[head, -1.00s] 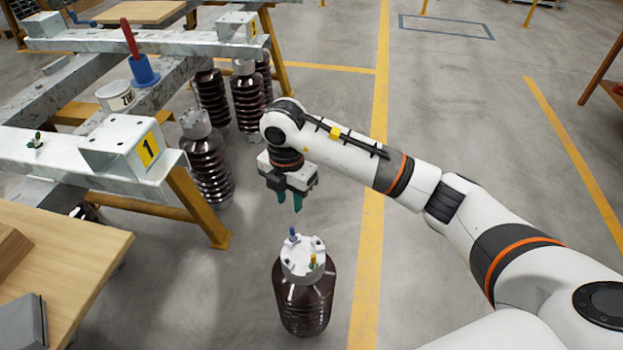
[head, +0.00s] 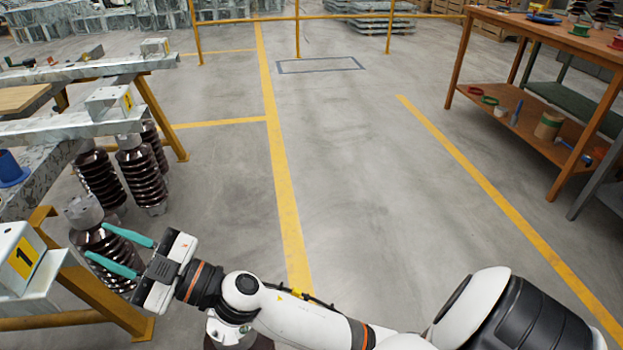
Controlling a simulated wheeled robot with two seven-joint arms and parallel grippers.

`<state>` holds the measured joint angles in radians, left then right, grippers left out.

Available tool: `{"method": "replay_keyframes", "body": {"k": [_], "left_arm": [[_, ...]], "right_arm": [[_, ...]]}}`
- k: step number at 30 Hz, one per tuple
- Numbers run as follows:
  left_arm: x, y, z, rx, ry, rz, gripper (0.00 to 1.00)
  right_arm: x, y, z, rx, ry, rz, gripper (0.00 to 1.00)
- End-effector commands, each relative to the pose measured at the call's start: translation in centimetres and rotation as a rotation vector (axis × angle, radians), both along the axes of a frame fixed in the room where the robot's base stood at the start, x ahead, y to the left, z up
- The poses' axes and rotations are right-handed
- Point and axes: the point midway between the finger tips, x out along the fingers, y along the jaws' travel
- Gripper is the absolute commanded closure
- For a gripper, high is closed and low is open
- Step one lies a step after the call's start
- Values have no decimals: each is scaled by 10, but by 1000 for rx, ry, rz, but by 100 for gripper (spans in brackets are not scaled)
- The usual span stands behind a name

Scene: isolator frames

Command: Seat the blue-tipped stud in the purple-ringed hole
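My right gripper (head: 96,241) is at the lower left of the head view. Its two teal fingers are spread apart with nothing visible between them, and they point left in front of a brown ribbed insulator (head: 108,262). The blue-tipped stud and the purple-ringed hole cannot be seen now. Part of a dark brown body (head: 240,344) shows at the bottom edge under my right arm; its top is mostly hidden. My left gripper is out of view.
A steel frame with a yellow "1" label (head: 22,258) and yellow legs stands close at left. More ribbed insulators (head: 142,180) stand behind. A wooden shelf table (head: 555,30) is at the right. The floor between is clear.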

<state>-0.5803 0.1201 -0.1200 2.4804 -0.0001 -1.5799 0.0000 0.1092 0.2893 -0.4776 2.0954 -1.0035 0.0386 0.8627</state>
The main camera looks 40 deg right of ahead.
Motion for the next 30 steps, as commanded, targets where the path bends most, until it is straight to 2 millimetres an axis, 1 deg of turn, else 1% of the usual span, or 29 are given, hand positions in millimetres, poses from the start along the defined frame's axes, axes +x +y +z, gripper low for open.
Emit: {"method": "replay_keyframes", "body": {"k": [1, 2, 3, 4, 5, 6, 8, 9, 11, 12, 14, 15, 18, 21, 24, 25, 30], "left_arm": [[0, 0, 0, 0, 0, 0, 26], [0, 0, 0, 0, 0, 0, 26], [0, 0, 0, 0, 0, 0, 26], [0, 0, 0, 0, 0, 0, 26], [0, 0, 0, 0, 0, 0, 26], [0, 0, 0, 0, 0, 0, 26], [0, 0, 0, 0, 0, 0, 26], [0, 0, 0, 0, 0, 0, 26], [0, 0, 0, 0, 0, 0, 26], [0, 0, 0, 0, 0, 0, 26], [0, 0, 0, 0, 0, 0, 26], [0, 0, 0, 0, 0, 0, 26], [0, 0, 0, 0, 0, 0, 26], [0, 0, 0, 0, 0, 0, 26], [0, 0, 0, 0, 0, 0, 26], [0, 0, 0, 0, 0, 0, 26], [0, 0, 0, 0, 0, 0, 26]], "right_arm": [[5, -26, -13, 64, 94, -117, 68], [8, -41, -21, 92, 150, -187, 68], [9, -61, -36, 122, 236, -276, 68], [9, -76, -50, 139, 307, -341, 68], [7, -90, -64, 148, 379, -402, 68], [2, -107, -86, 156, 485, -475, 68], [-12, -129, -120, 150, 651, -572, 68], [-25, -141, -144, 135, 769, -626, 68], [-51, -155, -179, 101, 953, -685, 68], [-71, -161, -201, 68, 1075, -711, 68], [-104, -167, -228, 14, 1249, -727, 68], [-127, -168, -243, -26, 1355, -724, 68], [-176, -168, -266, -117, 1568, -690, 68], [-210, -165, -277, -185, 1703, -644, 68], [-227, -163, -281, -220, 1768, -616, 68], [-229, -163, -281, -226, 1777, -612, 68], [-230, -163, -281, -230, 1782, -609, 68]]}}
